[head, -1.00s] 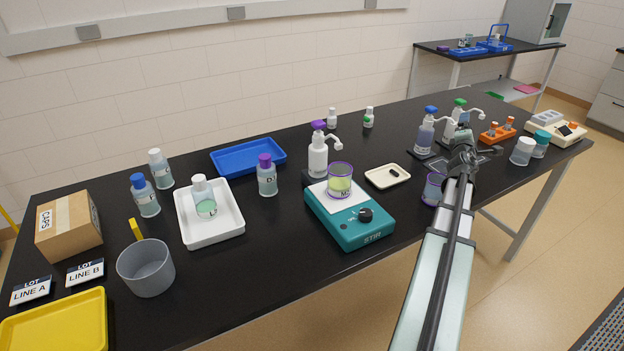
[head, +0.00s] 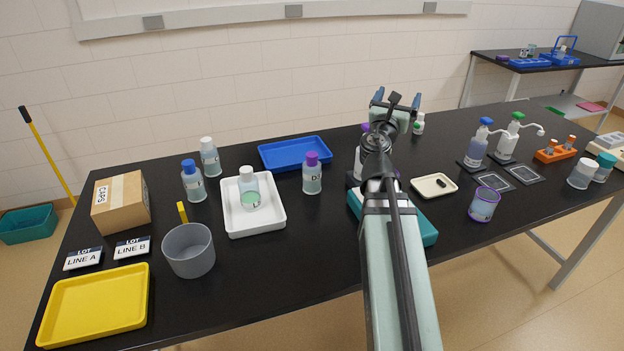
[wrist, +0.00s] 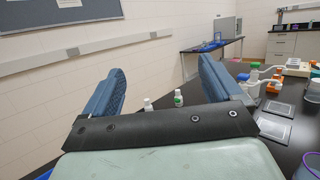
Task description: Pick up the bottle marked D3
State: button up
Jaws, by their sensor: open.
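A clear bottle with a purple cap (head: 312,176) stands upright on the black table, right of the white tray. Its label starts with D; the second character is too small to read surely. A blue-capped bottle (head: 194,182) and a white-capped bottle (head: 210,157) stand left of the tray, and another white-capped bottle (head: 250,190) is in it; their marks are unclear. My gripper (head: 396,99) is open and empty, raised over the table's back, right of the purple-capped bottle and apart from it. In the wrist view its fingers (wrist: 163,78) are spread with nothing between them.
The white tray (head: 233,222) and blue tray (head: 270,160) flank the purple-capped bottle. My arm partly hides the teal stirrer (head: 422,228) and a pump bottle. A grey tub (head: 190,252) stands in front. Small bottles (wrist: 178,98) stand beyond my gripper.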

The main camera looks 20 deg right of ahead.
jog(key=w+a+f+n+y, duration=0.1)
jog(key=a+f, duration=0.1)
jog(key=a, duration=0.4)
jog(key=w+a+f, duration=0.2)
jog(key=a, duration=0.4)
jog(key=y, duration=0.2)
send_near(312, 169)
jog(key=shift+g, duration=0.4)
jog(key=w, duration=0.1)
jog(key=w+d+f, duration=0.1)
jog(key=w, duration=0.1)
jog(key=w+d, duration=0.1)
jog(key=shift+w+d+f, duration=0.15)
jog(key=shift+w+f, duration=0.1)
jog(key=shift+w, duration=0.1)
jog(key=shift+x, duration=3.8)
jog(key=c, duration=1.2)
